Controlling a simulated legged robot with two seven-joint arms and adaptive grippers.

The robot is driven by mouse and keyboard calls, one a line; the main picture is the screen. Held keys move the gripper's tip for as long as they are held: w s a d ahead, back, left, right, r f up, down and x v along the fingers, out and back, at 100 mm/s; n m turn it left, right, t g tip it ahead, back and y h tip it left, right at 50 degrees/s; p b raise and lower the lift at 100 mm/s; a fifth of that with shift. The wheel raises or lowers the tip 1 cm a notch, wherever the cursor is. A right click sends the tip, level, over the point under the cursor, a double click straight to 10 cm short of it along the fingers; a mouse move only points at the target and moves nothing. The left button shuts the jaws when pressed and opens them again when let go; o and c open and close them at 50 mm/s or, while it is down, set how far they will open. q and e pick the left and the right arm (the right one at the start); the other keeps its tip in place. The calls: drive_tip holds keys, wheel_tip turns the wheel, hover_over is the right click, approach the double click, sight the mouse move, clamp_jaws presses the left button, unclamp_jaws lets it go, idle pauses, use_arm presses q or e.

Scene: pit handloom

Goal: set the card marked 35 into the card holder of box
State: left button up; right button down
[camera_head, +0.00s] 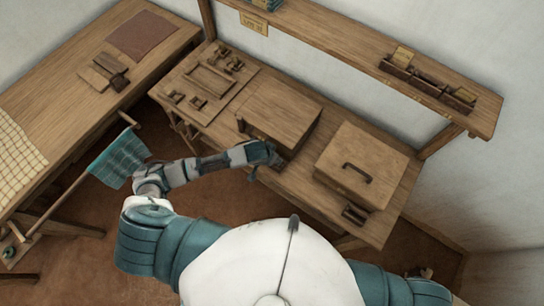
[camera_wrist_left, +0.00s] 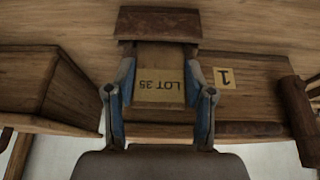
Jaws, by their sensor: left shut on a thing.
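The card marked LOT 35 (camera_wrist_left: 160,78) is a tan card, its lettering upside down in the left wrist view. My left gripper (camera_wrist_left: 160,88) is shut on it, one finger at each side edge. The card's far edge meets a dark wooden piece (camera_wrist_left: 158,22), possibly the card holder; I cannot tell whether the card is inside it. A yellow label marked 1 (camera_wrist_left: 224,78) is just right of the card on a wooden face. In the head view my left gripper (camera_head: 264,158) is at the front of a wooden box (camera_head: 283,104) and hides the card.
A lidded box (camera_head: 375,150) with a dark handle stands to the right on the same bench. A small tray with compartments (camera_head: 208,82) lies at the left. A shelf (camera_head: 330,35) with a card rack (camera_head: 428,80) runs above. A side table (camera_head: 60,90) stands left.

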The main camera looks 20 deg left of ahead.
use_arm(q)
drive_tip(key=shift+d+f, duration=0.1)
drive_tip(key=shift+f, duration=0.25)
drive_tip(key=shift+d, duration=0.1)
drive_tip(key=o, duration=0.8)
drive_tip(key=shift+o, duration=0.2)
drive_tip(key=shift+s+r, duration=0.1)
drive_tip(key=shift+r, duration=0.1)
drive_tip(key=p+v, duration=0.1)
drive_tip(key=v, duration=1)
drive_tip(key=shift+r, duration=0.25)
drive_tip(key=shift+s, duration=0.15)
